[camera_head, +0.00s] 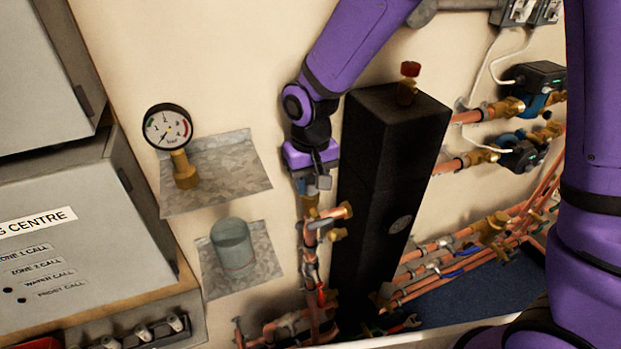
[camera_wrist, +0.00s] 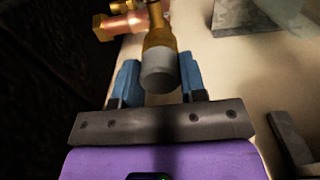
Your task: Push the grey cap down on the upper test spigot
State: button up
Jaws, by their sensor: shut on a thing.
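The grey cap (camera_wrist: 160,74) is between the blue fingers of my gripper (camera_wrist: 160,84) in the wrist view, and my gripper is shut on it. The brass upper test spigot (camera_wrist: 160,38) is in line with the cap, which meets or covers its end. I cannot tell how far down the cap sits. In the head view my gripper (camera_head: 314,184) points down over the spigot (camera_head: 310,201), on top of the copper pipework. The cap is mostly hidden by the fingers there.
A tall black casing (camera_head: 385,170) stands close on the right of my gripper. On the left, a pressure gauge (camera_head: 168,128) and a grey-green cup (camera_head: 233,246) are on metal wall shelves. A copper branch with brass fittings (camera_head: 330,212) lies just below the fingers.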

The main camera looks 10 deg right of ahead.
aim_at(310, 179)
jog(key=shift+f, duration=0.25)
jog(key=o, duration=1)
notch_tip(310, 179, up, 11)
jog(key=shift+f, duration=0.1)
